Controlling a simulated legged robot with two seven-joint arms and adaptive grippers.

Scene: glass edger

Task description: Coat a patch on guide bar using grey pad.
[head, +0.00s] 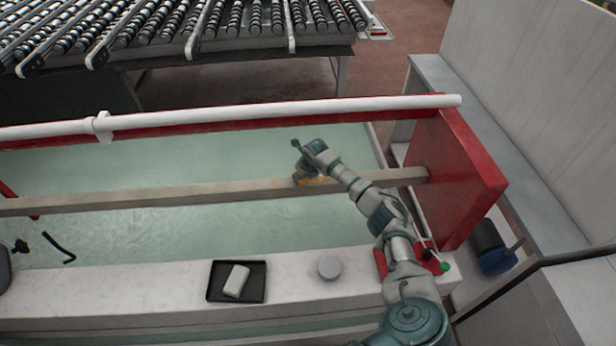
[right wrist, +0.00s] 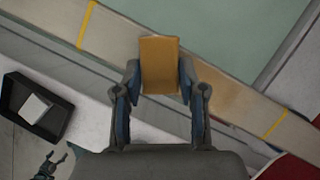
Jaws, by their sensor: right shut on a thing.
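The guide bar (head: 130,198) is a long beige beam across the pale green bed; it also shows in the right wrist view (right wrist: 225,100). Two yellow lines (right wrist: 87,25) cross it, one on each side of my right gripper. My right gripper (head: 300,180) is over the bar's right part, shut on a yellow-brown pad (right wrist: 159,64). The pad looks yellow-brown rather than grey. It overlaps the bar; I cannot tell whether they touch. My left gripper (head: 40,247) shows partly at the left edge, fingers apart and empty.
A black tray (head: 213,296) with a whitish block (head: 236,281) sits on the front ledge. A grey round disc (head: 329,267) lies to its right. A red end plate (head: 470,185) closes the right side. A white pipe (head: 250,109) runs behind the bar. Roller conveyors stand beyond.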

